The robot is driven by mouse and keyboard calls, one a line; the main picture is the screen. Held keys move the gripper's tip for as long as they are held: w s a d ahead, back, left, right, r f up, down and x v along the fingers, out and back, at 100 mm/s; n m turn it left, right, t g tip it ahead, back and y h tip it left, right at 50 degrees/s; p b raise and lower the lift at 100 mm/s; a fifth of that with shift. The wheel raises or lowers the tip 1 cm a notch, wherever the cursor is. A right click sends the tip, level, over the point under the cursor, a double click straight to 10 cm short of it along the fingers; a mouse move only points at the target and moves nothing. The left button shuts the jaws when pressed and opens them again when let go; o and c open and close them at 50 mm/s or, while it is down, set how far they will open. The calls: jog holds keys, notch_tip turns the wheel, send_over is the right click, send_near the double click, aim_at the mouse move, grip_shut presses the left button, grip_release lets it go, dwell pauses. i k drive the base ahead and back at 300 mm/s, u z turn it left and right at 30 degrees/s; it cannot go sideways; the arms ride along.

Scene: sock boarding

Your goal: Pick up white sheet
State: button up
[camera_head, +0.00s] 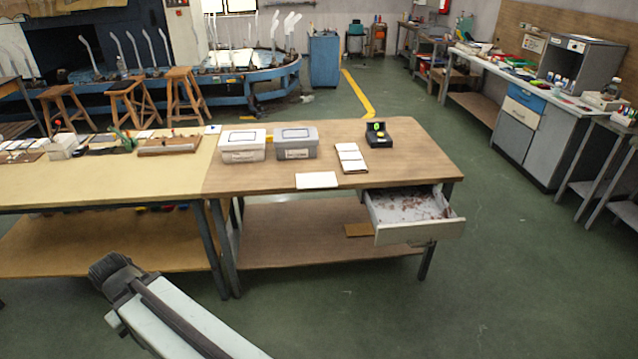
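A white sheet (317,180) lies flat near the front edge of the brown table (235,180), left of the open drawer. Nothing covers it. A second white item, a small pad or folded paper (350,157), lies behind and to the right of it. A link of my arm shows at the lower left, in front of the tables and well apart from the sheet. No gripper fingers can be made out.
Two lidded boxes, one white (243,155) and one grey (297,153), stand behind the sheet. A black case (378,140) with a green item sits at the back. The drawer (420,234) juts out at the front right. Green floor is free to the right.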

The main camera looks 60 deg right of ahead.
aim_at(318, 179)
jog(key=z, duration=0.1)
jog(key=i, duration=1)
jog(key=u, duration=0.05)
